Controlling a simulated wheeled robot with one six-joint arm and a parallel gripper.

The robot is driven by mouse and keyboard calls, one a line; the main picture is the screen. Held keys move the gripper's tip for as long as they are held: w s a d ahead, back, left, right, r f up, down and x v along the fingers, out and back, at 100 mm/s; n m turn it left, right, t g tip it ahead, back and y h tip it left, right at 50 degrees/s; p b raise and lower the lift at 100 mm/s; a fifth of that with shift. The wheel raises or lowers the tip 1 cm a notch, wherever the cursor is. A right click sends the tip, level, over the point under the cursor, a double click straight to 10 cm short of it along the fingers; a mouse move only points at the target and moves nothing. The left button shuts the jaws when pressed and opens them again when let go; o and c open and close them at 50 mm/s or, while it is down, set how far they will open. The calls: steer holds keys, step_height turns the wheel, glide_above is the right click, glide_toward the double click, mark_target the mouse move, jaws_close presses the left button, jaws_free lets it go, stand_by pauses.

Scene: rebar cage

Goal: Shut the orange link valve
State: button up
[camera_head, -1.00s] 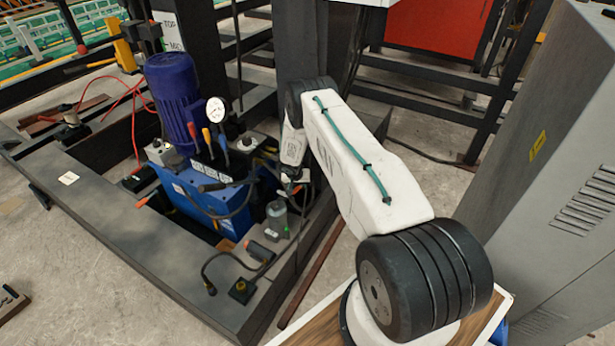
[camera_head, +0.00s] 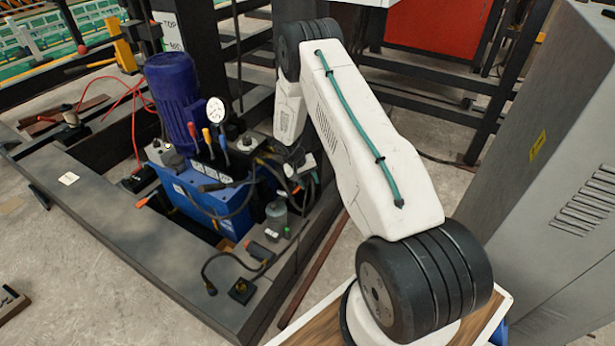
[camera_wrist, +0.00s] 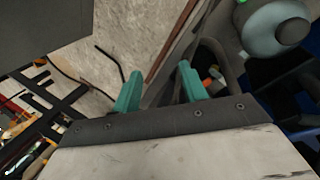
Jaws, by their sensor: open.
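My gripper (camera_wrist: 158,84) shows two teal fingers, apart, with nothing between them but the view of the floor and a dark edge beyond. In the head view my wrist hangs over the right end of the blue hydraulic unit (camera_head: 205,190), and the fingers cannot be made out clearly. A small orange part (camera_head: 295,188) shows just below the wrist, among dark hoses. In the wrist view an orange part (camera_wrist: 208,83) lies just beyond the right finger, partly hidden. I cannot tell for sure that this is the link valve, nor how its handle stands.
A blue motor (camera_head: 173,98), a round gauge (camera_head: 216,110) and coloured levers stand left of my wrist. A grey cabinet (camera_head: 545,170) stands on the right.

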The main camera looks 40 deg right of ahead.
steer(key=shift+g, duration=0.3)
steer(key=shift+s+a+r, duration=0.15)
steer(key=shift+r, duration=0.5)
steer(key=shift+s+a+r, duration=0.15)
steer(key=shift+a+r, duration=0.05)
steer(key=shift+r, duration=0.45)
steer(key=shift+s+a+r, duration=0.15)
steer(key=shift+r, duration=0.5)
steer(key=shift+c, duration=0.3)
